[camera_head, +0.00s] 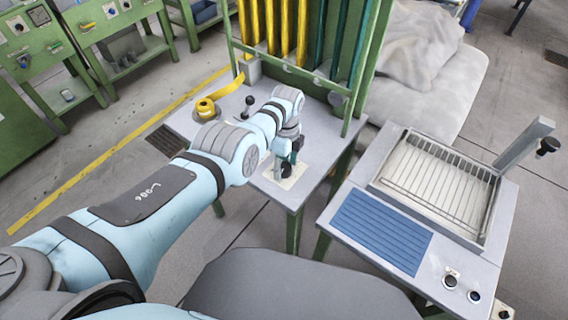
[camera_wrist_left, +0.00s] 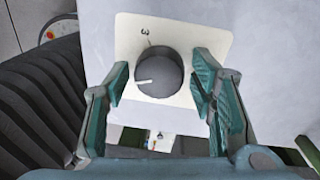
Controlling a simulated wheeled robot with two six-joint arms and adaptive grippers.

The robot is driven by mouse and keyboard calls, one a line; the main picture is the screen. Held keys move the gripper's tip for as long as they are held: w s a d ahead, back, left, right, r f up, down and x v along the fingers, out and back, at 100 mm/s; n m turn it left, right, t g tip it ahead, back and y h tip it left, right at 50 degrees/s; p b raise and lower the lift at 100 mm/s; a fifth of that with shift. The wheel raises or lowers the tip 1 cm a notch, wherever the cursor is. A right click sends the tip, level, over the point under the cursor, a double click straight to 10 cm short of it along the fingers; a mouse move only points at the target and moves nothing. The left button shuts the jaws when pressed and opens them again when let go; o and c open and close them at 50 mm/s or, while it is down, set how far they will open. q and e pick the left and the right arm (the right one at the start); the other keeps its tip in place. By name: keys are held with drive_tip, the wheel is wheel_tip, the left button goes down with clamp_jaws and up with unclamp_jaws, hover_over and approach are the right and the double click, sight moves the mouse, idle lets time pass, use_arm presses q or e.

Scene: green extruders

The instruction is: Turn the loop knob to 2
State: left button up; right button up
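The loop knob is a dark grey round knob (camera_wrist_left: 159,74) with a white pointer line, on a cream plate (camera_wrist_left: 185,28). In the left wrist view its pointer is toward the left, and a digit 3 is readable above it; other marks are hidden or unreadable. My left gripper (camera_wrist_left: 160,95) is open, with one teal finger on each side of the knob and gaps between them. In the head view my left gripper (camera_head: 287,163) is over the plate (camera_head: 284,178) on the grey table, covering part of the knob. My right gripper is not in view.
The grey table (camera_head: 250,183) also bears a black lever (camera_head: 248,105) and a yellow strap roll (camera_head: 206,107). A green frame with hanging straps stands behind. At right is a table with a wire-rack tray (camera_head: 440,181) and blue ribbed mat (camera_head: 381,231).

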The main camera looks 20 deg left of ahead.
sight(285, 164)
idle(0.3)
use_arm(q)
drive_tip(key=shift+w+r, duration=0.1)
drive_tip(key=shift+r, duration=0.15)
wheel_tip(285, 164, up, 12)
drive_tip(key=shift+w+f, duration=0.2)
drive_tip(key=shift+w, duration=0.15)
drive_tip(key=shift+d, duration=0.1)
